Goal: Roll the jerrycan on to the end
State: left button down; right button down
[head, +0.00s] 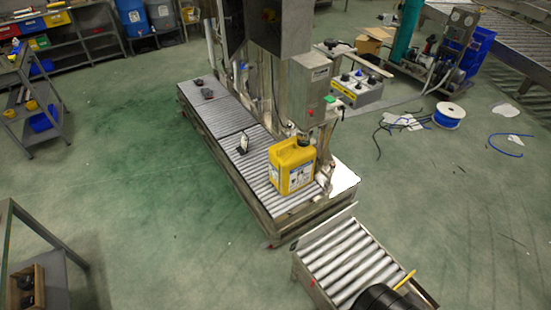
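The yellow jerrycan (292,168) stands upright on the near part of a low roller conveyor (222,122), with a white label on its side facing me. Its neck is close to the filling machine (310,85) behind it; whether a cap is on cannot be told. A separate short roller section (345,260) with raised metal sides lies nearer to me. Neither of my grippers shows in the head view.
Small dark items (207,94) and a small upright piece (243,143) are on the conveyor. A dark rounded shape covers part of the short roller section. A cable reel (448,115) and loose cables lie right.

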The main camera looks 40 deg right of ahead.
aim_at(291, 165)
jog(key=i, duration=2.9)
